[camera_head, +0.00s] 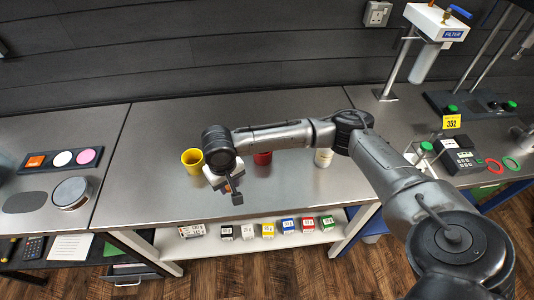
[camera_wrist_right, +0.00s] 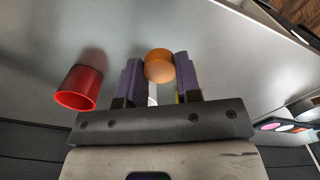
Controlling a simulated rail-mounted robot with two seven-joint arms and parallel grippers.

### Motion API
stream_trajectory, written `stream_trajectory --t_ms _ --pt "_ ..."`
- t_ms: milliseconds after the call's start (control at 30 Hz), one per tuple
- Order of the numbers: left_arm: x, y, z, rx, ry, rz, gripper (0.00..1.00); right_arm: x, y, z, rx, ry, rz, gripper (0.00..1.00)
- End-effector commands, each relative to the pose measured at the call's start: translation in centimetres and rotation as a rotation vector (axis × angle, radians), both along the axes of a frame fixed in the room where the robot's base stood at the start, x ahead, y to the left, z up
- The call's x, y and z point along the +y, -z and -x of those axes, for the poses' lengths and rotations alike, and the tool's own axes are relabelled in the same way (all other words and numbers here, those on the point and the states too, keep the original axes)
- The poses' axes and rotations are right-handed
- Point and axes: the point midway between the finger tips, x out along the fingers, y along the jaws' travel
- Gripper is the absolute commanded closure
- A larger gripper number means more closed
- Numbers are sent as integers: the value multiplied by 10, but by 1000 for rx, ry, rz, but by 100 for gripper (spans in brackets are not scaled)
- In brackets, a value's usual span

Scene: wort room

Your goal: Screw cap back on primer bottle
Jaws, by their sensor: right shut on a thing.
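An orange cap (camera_wrist_right: 159,65) sits between the two fingers of my right gripper (camera_wrist_right: 160,75), which is shut on it. In the head view the right gripper (camera_head: 235,194) is low over the middle bench, and a bit of orange (camera_head: 229,187) shows beside its fingers. In the right wrist view a small white patch (camera_wrist_right: 152,101) shows below the cap between the fingers; I cannot tell what it is. A pale bottle-like container (camera_head: 323,157) stands farther right on the bench, partly behind my arm; I cannot tell whether it is the primer bottle. My left gripper is not in view.
A yellow cup (camera_head: 193,161) stands left of the right gripper and a red cup (camera_head: 263,158) stands to its right. The red cup shows in the wrist view (camera_wrist_right: 78,88). Small coloured boxes (camera_head: 288,226) line the shelf below. The front bench top is mostly clear.

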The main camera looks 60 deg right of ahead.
Motion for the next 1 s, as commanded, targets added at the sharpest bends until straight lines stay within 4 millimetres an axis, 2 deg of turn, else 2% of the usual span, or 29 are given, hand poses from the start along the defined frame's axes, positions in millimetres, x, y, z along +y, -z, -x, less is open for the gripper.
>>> stream_trajectory --t_ms 33,200,300,400,500,633,1000 --pt "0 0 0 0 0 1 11 30 -15 -10 -10 -46 -2 90" --pt "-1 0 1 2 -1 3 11 110 -57 -21 -9 -172 1 90" --pt "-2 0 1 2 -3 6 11 147 -81 -22 -6 -238 2 90" --pt "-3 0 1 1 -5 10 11 177 -101 -19 -5 -290 2 90" --pt "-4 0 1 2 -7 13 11 197 -116 -16 -4 -327 1 90" --pt "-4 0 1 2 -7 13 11 213 -127 -12 -1 -357 0 90" --pt "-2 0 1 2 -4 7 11 220 -132 -10 1 -369 -2 90"
